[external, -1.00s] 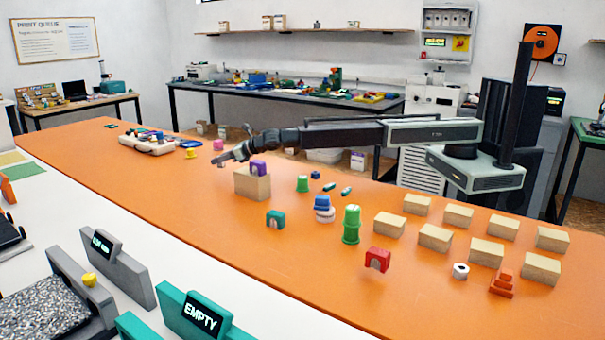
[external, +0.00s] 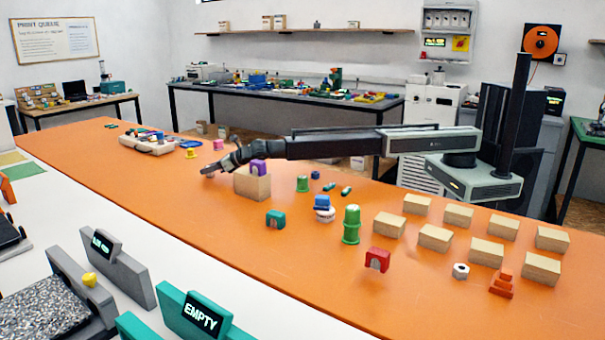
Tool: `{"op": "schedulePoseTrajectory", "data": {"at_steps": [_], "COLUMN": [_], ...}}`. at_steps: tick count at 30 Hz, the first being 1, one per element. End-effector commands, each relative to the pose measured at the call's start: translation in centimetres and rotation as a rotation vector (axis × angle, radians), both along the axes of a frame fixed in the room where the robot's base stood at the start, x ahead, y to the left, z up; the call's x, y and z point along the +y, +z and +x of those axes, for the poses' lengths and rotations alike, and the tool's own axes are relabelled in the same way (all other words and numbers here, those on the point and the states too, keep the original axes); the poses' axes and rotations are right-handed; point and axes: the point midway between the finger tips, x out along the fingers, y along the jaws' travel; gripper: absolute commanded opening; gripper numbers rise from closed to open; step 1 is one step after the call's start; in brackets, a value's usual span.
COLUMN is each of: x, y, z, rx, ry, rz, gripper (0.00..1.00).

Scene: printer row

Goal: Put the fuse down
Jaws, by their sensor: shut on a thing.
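My gripper (external: 207,172) is at the end of the outstretched arm, low over the orange table (external: 130,190), just left of a wooden block (external: 252,187) that carries a purple arch (external: 259,167). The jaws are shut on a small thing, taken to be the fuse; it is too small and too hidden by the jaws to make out. I cannot tell whether it touches the table.
A pink piece (external: 218,145) and a yellow piece (external: 190,153) stand behind the gripper. A teal arch (external: 275,219), green cylinder (external: 351,225), red arch (external: 377,260) and several wooden blocks lie to the right. The table left and in front of the gripper is clear.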

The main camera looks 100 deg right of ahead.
Motion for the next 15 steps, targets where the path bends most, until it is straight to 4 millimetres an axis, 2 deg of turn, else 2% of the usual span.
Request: {"op": "schedulePoseTrajectory", "data": {"at_steps": [1,2,3,4,11,15], "x": [0.01,0.01,0.01,0.01,0.01,0.12], "y": [-0.35,-0.18,-0.14,-0.14,-0.14,0.51], "z": [0.00,0.00,0.00,0.00,0.00,-0.31], "rx": [0.000,0.000,0.000,0.000,0.000,0.000], "ry": [0.000,0.000,0.000,0.000,0.000,0.000], "rz": [0.000,0.000,0.000,0.000,0.000,0.000], "gripper": [0.00,0.31,0.42,0.45,0.45,0.45]}}
